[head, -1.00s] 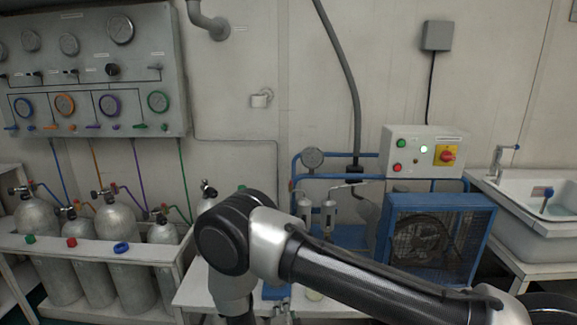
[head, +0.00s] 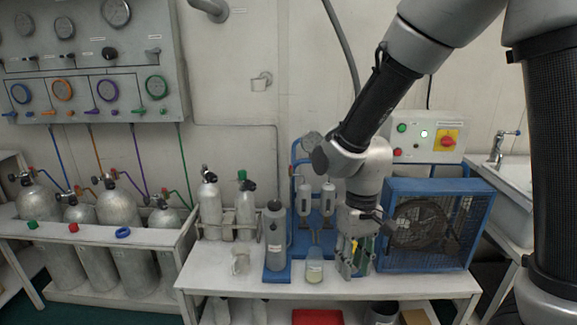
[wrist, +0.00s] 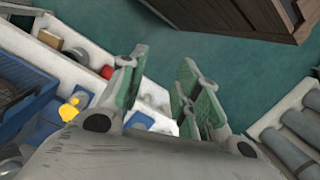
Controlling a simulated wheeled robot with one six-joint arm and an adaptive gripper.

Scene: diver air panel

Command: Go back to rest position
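My gripper (head: 355,262) hangs fingers-down at the front of the white bench (head: 410,287), just left of the blue fan unit (head: 437,225) in the head view. In the wrist view the green-padded fingers (wrist: 158,100) are spread apart with nothing between them. Below and beyond them lie the bench edge and the teal floor. A small clear bottle (head: 315,266) with pale liquid stands on the bench left of the gripper, apart from it.
A grey cylinder on a blue base (head: 275,240) and two small tanks (head: 210,205) stand on the bench. Large cylinders (head: 118,210) stand in a white rack at left under the gauge panel (head: 90,60). A sink (head: 515,175) is at right. A red tray (head: 318,317) sits below the bench.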

